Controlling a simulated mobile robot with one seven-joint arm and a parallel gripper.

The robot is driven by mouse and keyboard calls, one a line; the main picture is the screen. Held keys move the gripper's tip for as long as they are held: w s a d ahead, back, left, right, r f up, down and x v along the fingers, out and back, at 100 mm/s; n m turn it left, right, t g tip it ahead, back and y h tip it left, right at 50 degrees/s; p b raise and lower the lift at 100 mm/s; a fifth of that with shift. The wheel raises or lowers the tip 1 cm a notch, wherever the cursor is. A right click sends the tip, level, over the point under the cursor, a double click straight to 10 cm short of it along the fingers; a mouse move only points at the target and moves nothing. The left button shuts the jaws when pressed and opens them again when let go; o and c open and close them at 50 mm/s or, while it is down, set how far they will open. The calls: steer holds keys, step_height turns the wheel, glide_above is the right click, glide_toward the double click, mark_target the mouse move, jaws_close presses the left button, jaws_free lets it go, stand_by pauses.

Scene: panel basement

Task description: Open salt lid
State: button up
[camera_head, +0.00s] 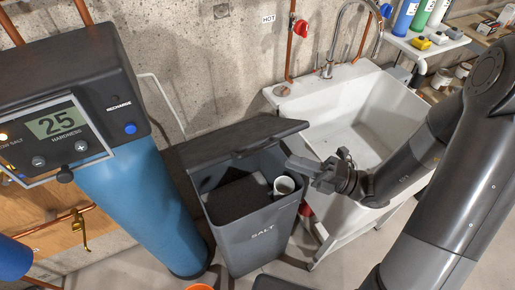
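The dark grey salt bin (258,240), marked SALT, stands on the floor in the middle. Its lid (238,141) is raised and tilted back, so the inside shows. A white cup (284,185) is inside at the right, beside dark contents. My gripper (305,166) is at the bin's right side, close to the right end of the lid and above the right rim. I cannot tell whether it touches the lid, or how far apart its fingers are. No object shows in it.
A white sink (365,130) with a tall faucet (345,30) stands behind and right of the bin. A blue tank (150,205) with a control panel (62,137) stands close on the left. Bottles stand on a shelf (425,50) at the upper right.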

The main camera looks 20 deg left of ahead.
mark_target(257, 148)
steer(key=x, duration=1)
steer(key=shift+a, duration=0.3)
jaws_close()
